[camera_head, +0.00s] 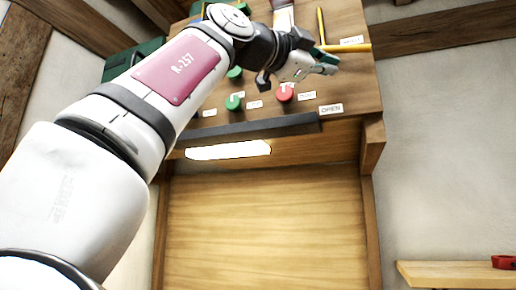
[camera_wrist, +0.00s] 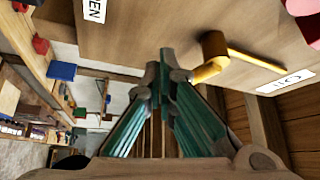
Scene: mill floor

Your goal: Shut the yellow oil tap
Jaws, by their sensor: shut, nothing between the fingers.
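The yellow oil tap (camera_head: 345,47) is on the upper right of the wooden panel, partly hidden by my gripper. One yellow bar runs level to the right and another runs upward. In the wrist view the tap (camera_wrist: 213,56) has a thick body and a thin lever reaching right toward a white label reading OIL (camera_wrist: 287,81). My gripper (camera_head: 330,65) is shut and empty just below the tap in the head view. In the wrist view its fingertips (camera_wrist: 163,72) meet just left of the tap body; I cannot tell whether they touch it.
The panel (camera_head: 350,85) carries a red knob (camera_head: 284,94), a green knob (camera_head: 233,102) and an OPEN label (camera_head: 330,108). A dark bar (camera_head: 255,127) runs along its lower edge. A shelf (camera_head: 450,274) with a red object (camera_head: 503,262) is at lower right.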

